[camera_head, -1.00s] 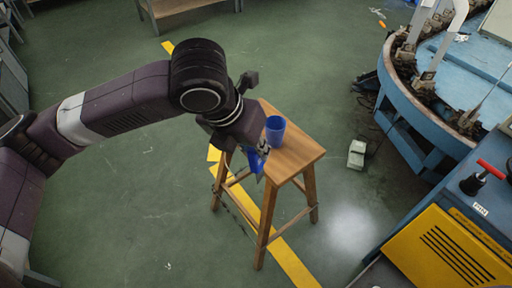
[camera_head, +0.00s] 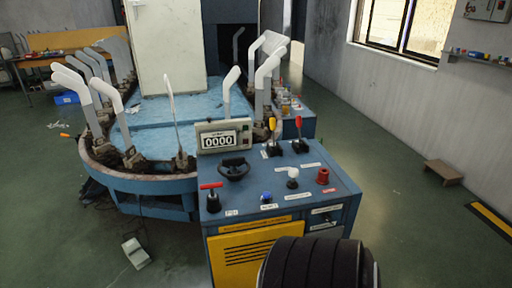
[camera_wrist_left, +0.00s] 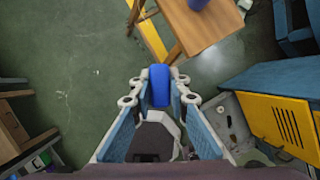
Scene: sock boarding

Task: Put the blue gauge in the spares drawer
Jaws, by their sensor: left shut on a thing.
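In the left wrist view my left gripper (camera_wrist_left: 160,93) is shut on the blue gauge (camera_wrist_left: 160,80), a rounded blue piece held between the fingertips above the green floor. In the head view the gripper and the gauge are out of the picture; only a dark part of my arm shows at the bottom. Small labelled fronts (camera_head: 326,217), which may be drawers, show at the right of the console's front. I cannot read their labels, and none looks pulled out. My right gripper is in neither view.
The blue console (camera_head: 345,190) carries levers, knobs and a counter reading 0000. A yellow vented panel (camera_head: 240,255) is on its front. A round machine (camera_head: 150,182) with white forms stands behind. The wooden stool (camera_wrist_left: 205,28) holds a blue cup (camera_wrist_left: 197,4).

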